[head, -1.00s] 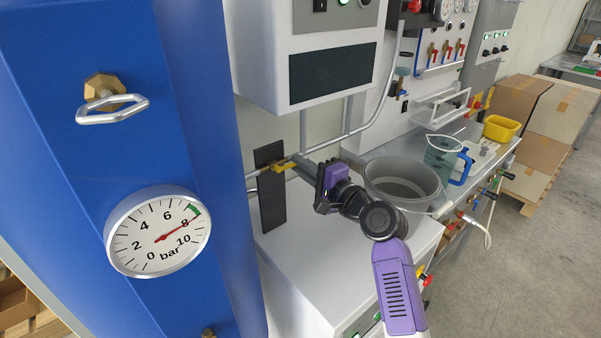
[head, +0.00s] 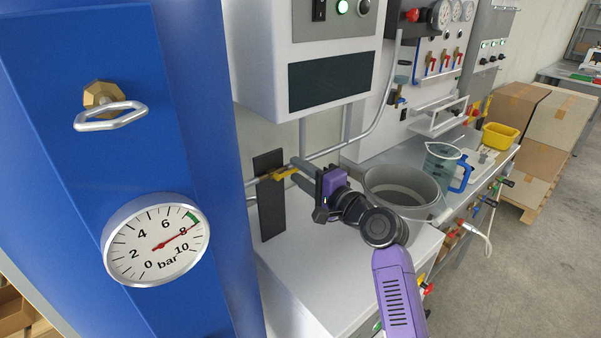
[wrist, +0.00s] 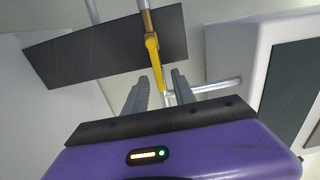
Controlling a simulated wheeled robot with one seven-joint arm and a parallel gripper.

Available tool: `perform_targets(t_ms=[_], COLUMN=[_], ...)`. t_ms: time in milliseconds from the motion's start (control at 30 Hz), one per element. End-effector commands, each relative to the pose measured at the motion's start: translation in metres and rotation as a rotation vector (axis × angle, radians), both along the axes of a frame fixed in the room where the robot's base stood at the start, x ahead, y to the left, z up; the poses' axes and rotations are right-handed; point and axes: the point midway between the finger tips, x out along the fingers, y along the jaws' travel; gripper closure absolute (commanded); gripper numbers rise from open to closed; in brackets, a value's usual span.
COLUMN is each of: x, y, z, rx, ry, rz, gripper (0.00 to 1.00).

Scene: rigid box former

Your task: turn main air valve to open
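The valve's yellow lever handle (head: 285,174) sits on a grey pipe in front of a dark upright plate (head: 271,208). In the wrist view the lever (wrist: 153,52) points from the pipe toward my gripper (wrist: 161,80). My gripper (head: 303,173) is open, with its two grey fingers apart. The lever's free end shows between the fingers, with a gap on each side. I cannot tell how deep it sits between them. The round gauge (head: 150,255) on the blue column has its red needle near 8 bar.
A grey control cabinet (head: 260,60) hangs close above my gripper. A grey tub (head: 400,190), a clear jug with blue handle (head: 440,165) and a yellow bin (head: 500,136) stand on the bench to the right. Cardboard boxes (head: 560,120) stand farther right.

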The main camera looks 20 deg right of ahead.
Motion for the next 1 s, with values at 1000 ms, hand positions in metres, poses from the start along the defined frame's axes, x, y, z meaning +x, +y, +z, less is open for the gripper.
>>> perform_targets(t_ms=[1000], x=[-0.076], y=[-0.02], z=[0.0], rx=[0.001], ry=[0.0], rz=[0.0], gripper=[0.68])
